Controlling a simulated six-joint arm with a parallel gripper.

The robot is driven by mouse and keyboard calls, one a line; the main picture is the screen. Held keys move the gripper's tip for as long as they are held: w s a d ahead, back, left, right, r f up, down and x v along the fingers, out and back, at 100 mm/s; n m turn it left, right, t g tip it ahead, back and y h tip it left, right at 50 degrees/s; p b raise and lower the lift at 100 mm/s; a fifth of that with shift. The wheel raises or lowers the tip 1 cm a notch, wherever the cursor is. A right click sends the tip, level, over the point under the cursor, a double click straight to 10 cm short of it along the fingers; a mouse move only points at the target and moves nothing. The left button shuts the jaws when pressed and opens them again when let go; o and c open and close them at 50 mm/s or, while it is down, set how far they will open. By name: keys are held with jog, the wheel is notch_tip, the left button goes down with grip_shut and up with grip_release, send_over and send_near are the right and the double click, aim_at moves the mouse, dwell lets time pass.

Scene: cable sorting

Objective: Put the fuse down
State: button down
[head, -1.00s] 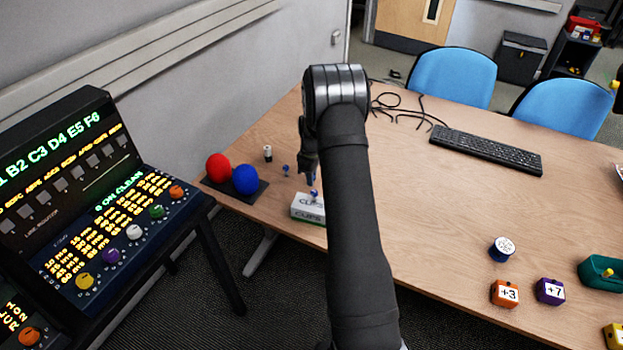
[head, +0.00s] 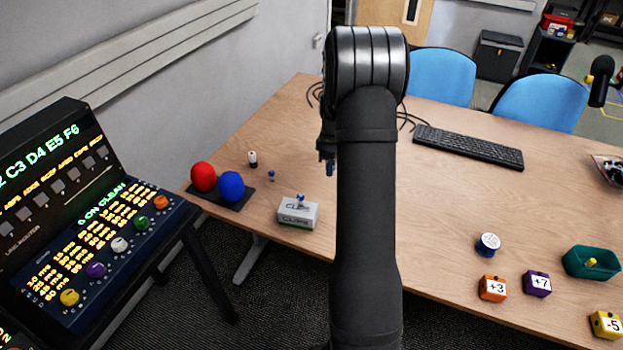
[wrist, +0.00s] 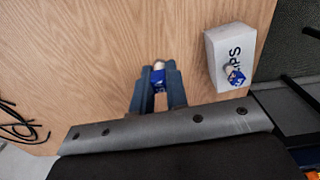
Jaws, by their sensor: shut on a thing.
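My gripper (wrist: 158,80) is shut on a small blue piece with a pale end, which I take to be the fuse (wrist: 158,75). In the head view my gripper (head: 327,155) is partly hidden by my arm, and only a bit of blue (head: 330,169) shows at its tip. In the wrist view bare wood table lies around the fuse. I cannot tell how high the fuse is above the table.
A white CLIPS box (head: 297,213) with a small blue-and-white piece on top stands left of my gripper. Red (head: 204,176) and blue (head: 231,186) balls sit on a dark mat farther left. Black cables and a keyboard (head: 468,146) lie behind.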

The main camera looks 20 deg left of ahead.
jog(key=s+d+r+n, duration=0.5)
jog(key=s+r+n, duration=0.1)
jog(key=s+n, duration=0.5)
jog(key=n, duration=0.2)
send_over(295, 211)
notch_tip(295, 211, down, 7)
jog(key=shift+d+r, duration=0.1)
jog(key=shift+r, duration=0.1)
jog(key=shift+f+m, duration=0.1)
jog(key=shift+m, duration=0.2)
jog(key=shift+f, duration=1.95)
jog(key=shift+f, duration=0.1)
jog(key=c, duration=1.4)
grip_release()
jog(key=shift+c, duration=0.2)
